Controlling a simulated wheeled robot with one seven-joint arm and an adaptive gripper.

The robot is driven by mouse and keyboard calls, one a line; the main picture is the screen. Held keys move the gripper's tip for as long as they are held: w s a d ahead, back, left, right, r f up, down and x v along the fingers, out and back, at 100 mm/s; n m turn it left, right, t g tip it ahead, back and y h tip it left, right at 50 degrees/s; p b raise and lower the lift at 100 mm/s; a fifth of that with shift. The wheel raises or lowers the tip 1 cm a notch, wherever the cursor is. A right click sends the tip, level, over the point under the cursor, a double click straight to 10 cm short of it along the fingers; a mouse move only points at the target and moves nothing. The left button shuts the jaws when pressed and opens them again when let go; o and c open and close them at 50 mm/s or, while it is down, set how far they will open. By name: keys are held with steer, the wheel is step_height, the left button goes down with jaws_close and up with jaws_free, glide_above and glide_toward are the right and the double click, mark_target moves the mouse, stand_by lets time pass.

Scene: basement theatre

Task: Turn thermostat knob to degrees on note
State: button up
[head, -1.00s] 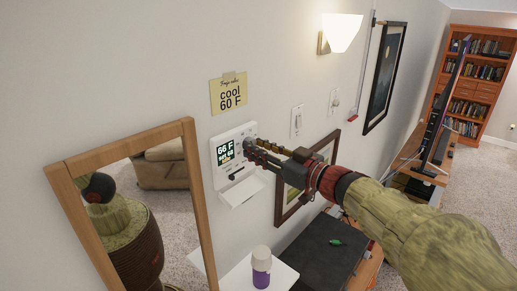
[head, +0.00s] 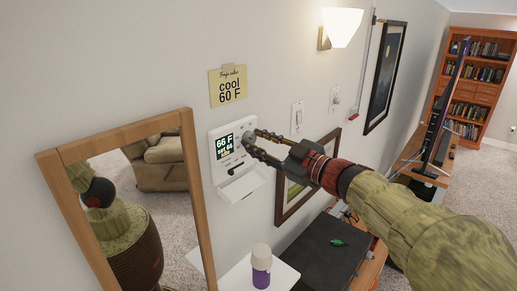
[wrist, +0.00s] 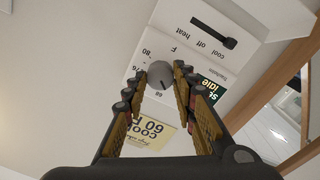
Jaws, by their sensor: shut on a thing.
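The white thermostat (head: 228,153) is on the wall, with a dark display (head: 225,146) reading 66 F above smaller, hard-to-read text. Its round grey knob (wrist: 160,75) sits between my fingertips in the wrist view, its dark mark pointing near the 68 label. My gripper (head: 249,141) is shut on the knob from the right. A black slider (wrist: 230,43) appears to be at the cool end of its slot. The yellow note (head: 228,87) taped above reads cool 60 F; it also shows upside down in the wrist view (wrist: 148,133).
A wood-framed mirror (head: 185,180) stands close on the left. A light switch (head: 297,116) and a framed picture (head: 304,190) are on the wall at right. A purple-and-white bottle (head: 261,268) stands below, beside a black box (head: 330,250).

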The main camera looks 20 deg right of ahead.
steer(key=n+b, duration=0.1)
steer(key=n, duration=0.1)
steer(key=n+b, duration=0.1)
steer(key=shift+f+n+b, duration=0.2)
steer(key=shift+n+b, duration=0.2)
steer(key=n+b, duration=0.3)
steer(key=shift+n, duration=0.3)
steer(key=n+b, duration=0.5)
steer(key=n, duration=0.1)
steer(key=shift+n, duration=0.4)
steer(key=o, duration=1.2)
steer(key=shift+r, duration=0.15)
steer(key=shift+c, duration=0.2)
steer(key=v, duration=1.2)
steer(key=shift+d, duration=0.15)
steer(key=shift+w, duration=0.1)
